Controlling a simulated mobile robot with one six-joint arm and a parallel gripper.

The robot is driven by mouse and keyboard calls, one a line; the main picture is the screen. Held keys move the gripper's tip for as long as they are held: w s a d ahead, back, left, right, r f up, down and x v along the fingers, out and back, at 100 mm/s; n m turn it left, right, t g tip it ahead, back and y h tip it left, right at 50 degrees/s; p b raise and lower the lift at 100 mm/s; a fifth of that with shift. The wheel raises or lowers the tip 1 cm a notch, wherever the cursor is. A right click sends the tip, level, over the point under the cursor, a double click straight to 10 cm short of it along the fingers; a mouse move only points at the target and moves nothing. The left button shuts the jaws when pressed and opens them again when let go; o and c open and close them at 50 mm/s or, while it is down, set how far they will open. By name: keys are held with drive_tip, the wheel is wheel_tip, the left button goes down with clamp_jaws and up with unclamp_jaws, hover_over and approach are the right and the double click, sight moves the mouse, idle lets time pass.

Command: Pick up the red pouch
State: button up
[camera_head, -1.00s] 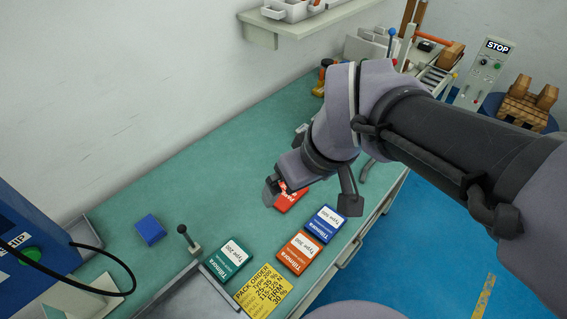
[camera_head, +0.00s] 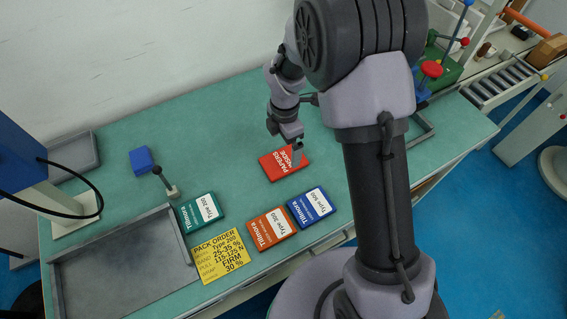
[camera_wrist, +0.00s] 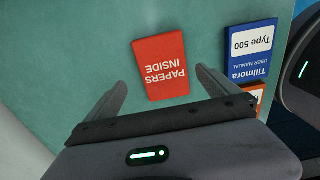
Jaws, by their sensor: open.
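The red pouch (camera_head: 280,163) lies flat on the green bench top, with white lettering reading "PAPERS INSIDE". In the wrist view the red pouch (camera_wrist: 161,66) lies beyond and between my two open fingers. My gripper (camera_head: 285,140) is at the pouch's far edge in the head view and partly overlaps it. The wrist view shows my gripper (camera_wrist: 162,84) open and empty, with the fingers apart from the pouch.
A blue manual (camera_head: 311,207), an orange manual (camera_head: 271,229) and a green manual (camera_head: 200,212) lie nearer the front edge. A yellow order card (camera_head: 221,256), grey tray (camera_head: 110,262), small lever (camera_head: 165,181) and blue block (camera_head: 142,160) are left. Bench behind the pouch is clear.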

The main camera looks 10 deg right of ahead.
sight(283, 160)
drive_tip(key=f+b, duration=0.2)
drive_tip(key=f, duration=0.1)
drive_tip(key=s+f+b, duration=0.1)
drive_tip(key=f, duration=0.1)
drive_tip(key=shift+a+f, duration=0.15)
drive_tip(key=shift+a, duration=0.05)
drive_tip(key=shift+w+f, duration=0.15)
drive_tip(key=shift+f, duration=0.2)
drive_tip(key=shift+r, duration=0.2)
drive_tip(key=shift+c, duration=0.2)
drive_tip(key=c, duration=1.3)
